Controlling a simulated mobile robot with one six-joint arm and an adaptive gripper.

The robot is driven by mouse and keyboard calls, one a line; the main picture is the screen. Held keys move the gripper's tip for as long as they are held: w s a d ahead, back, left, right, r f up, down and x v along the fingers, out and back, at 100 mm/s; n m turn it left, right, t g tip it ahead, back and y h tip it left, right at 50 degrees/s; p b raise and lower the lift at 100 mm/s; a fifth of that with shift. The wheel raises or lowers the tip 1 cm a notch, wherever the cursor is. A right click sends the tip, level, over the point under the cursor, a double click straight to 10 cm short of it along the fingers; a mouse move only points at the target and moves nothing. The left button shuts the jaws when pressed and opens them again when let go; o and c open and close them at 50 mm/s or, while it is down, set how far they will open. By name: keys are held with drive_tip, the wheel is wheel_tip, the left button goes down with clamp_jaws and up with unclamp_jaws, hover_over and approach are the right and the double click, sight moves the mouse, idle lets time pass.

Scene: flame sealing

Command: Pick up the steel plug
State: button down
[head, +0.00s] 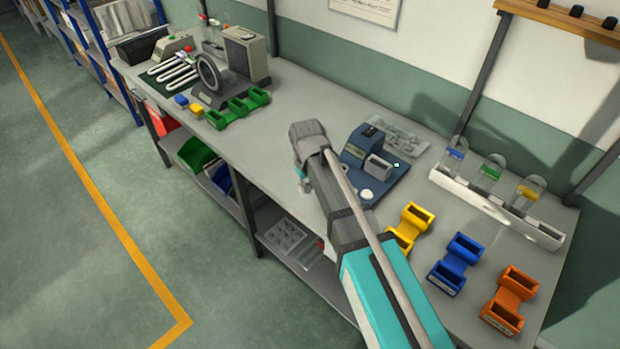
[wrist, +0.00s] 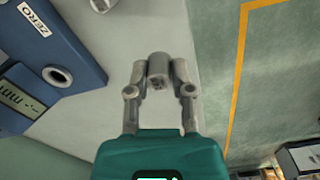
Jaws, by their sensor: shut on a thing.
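The steel plug (wrist: 157,70) is a short grey cylinder. In the wrist view it sits between the fingertips of my gripper (wrist: 158,82), which is shut on it. The plug appears over the grey bench near its front edge. I cannot tell how far above the surface it is. In the head view my gripper (head: 303,178) is near the bench's front edge, left of the blue device; my arm partly covers that area and the plug is not clearly visible there.
The blue device (head: 358,150) with a "ZERO" label stands close by; it also fills the left of the wrist view (wrist: 60,40). Yellow (head: 410,228), blue (head: 457,265) and orange (head: 511,300) holders stand to the right. Green holders (head: 238,108) lie further left.

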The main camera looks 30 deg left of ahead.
drive_tip(key=s+r+p, duration=0.4)
drive_tip(key=s+r, duration=0.1)
drive_tip(key=s, duration=0.5)
drive_tip(key=shift+s+d+r+p, duration=0.15)
drive_tip(key=shift+d+r+p, duration=0.05)
drive_tip(key=shift+r+p, duration=0.1)
drive_tip(key=shift+f, duration=0.15)
idle(0.6)
